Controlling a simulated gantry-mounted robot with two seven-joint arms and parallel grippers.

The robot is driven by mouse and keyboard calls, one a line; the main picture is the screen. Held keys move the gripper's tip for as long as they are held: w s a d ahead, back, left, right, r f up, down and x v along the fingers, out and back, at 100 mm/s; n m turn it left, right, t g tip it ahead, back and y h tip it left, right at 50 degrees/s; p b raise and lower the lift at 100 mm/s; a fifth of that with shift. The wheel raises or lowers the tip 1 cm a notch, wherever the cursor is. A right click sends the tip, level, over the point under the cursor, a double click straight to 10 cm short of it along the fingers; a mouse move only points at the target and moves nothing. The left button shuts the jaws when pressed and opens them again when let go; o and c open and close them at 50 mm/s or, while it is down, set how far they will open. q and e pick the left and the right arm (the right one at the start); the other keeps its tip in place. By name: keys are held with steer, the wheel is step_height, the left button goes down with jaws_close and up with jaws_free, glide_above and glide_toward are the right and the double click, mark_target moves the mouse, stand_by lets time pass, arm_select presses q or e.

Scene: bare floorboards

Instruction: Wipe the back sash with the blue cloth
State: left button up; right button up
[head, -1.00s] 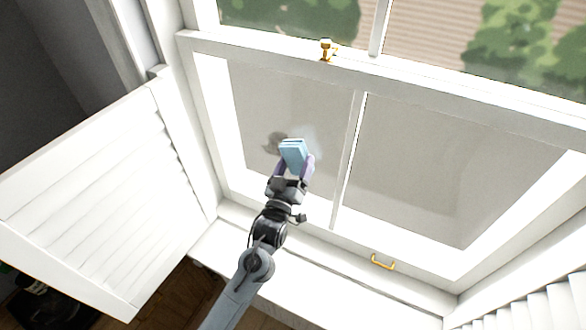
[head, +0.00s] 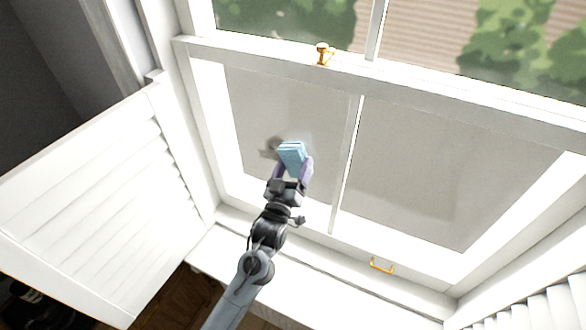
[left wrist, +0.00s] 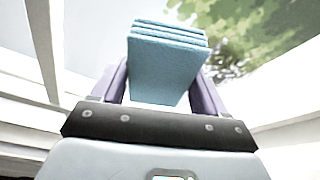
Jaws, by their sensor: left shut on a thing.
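The blue cloth (head: 291,154), a folded light-blue pad, is in front of the lower left grey pane (head: 250,105) of the white window. My left gripper (head: 292,170) is shut on it between purple fingers. The left wrist view also shows the cloth (left wrist: 168,65), its layers stacked at the top edge, between the fingers. A dark smudge (head: 270,148) shows just left of the cloth; it may be dirt or shadow. I cannot tell whether the cloth touches the glass. The upper sash (head: 420,75) shows trees and siding outside. My right gripper is out of view.
A brass latch (head: 324,54) sits on the middle rail, and a brass handle (head: 382,265) is on the bottom rail. A white louvred shutter (head: 90,200) stands open at left, and another shutter (head: 530,310) is at lower right. A vertical bar (head: 347,160) divides the panes.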

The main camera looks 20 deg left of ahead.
mark_target(283, 160)
arm_select(q)
steer(key=shift+w+b, duration=0.3)
steer(key=shift+w, duration=0.35)
steer(key=shift+a+p, duration=0.3)
steer(key=shift+a, duration=1.5)
steer(key=shift+w+a, duration=0.15)
steer(key=shift+a, duration=0.5)
steer(key=shift+w+a, duration=0.15)
steer(key=shift+a, duration=0.5)
steer(key=shift+w+a, duration=0.1)
steer(key=shift+a, duration=1.1)
steer(key=shift+w+a, duration=0.2)
steer(key=shift+a, duration=2.6)
steer(key=shift+w+a, duration=0.1)
